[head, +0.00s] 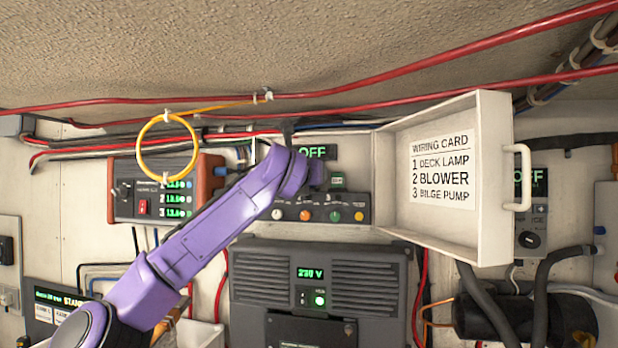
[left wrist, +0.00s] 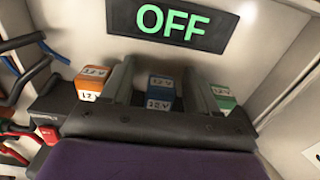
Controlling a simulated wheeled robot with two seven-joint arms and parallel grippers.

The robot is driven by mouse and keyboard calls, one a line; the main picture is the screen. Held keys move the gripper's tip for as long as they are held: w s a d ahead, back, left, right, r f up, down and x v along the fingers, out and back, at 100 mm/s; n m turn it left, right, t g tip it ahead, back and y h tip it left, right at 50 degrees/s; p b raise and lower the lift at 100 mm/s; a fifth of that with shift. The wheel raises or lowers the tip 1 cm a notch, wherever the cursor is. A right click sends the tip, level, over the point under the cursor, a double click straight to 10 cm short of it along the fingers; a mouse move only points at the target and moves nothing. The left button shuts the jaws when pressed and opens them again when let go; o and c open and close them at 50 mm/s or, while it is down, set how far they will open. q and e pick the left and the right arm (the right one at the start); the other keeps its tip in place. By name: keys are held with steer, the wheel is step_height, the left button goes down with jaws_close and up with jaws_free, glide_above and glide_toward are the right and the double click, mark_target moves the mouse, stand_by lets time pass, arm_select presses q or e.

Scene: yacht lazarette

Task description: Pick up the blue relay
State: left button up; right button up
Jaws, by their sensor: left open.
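My left gripper (left wrist: 160,70) is open, with one finger on each side of the relay in that view. I cannot tell whether the fingers touch it. Nothing is seen gripped. The relay's lower part is hidden by the gripper body. In the head view my purple left arm reaches to the "OFF" display (head: 314,152) and hides the relay. My right gripper is not in view.
An orange relay (left wrist: 90,82) stands left of the fingers and a green relay (left wrist: 222,97) right of them, both close. A white open cover with a wiring card (head: 440,168) stands out on the right. A yellow cable loop (head: 141,149) hangs at the left.

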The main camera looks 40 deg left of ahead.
arm_select(q)
steer(key=shift+w+d, duration=0.1)
steer(key=c, duration=1)
steer(key=shift+c, duration=0.2)
steer(key=shift+r, duration=0.55)
steer(key=b+v, duration=1)
steer(key=v, duration=0.8)
steer(key=shift+r, duration=0.25)
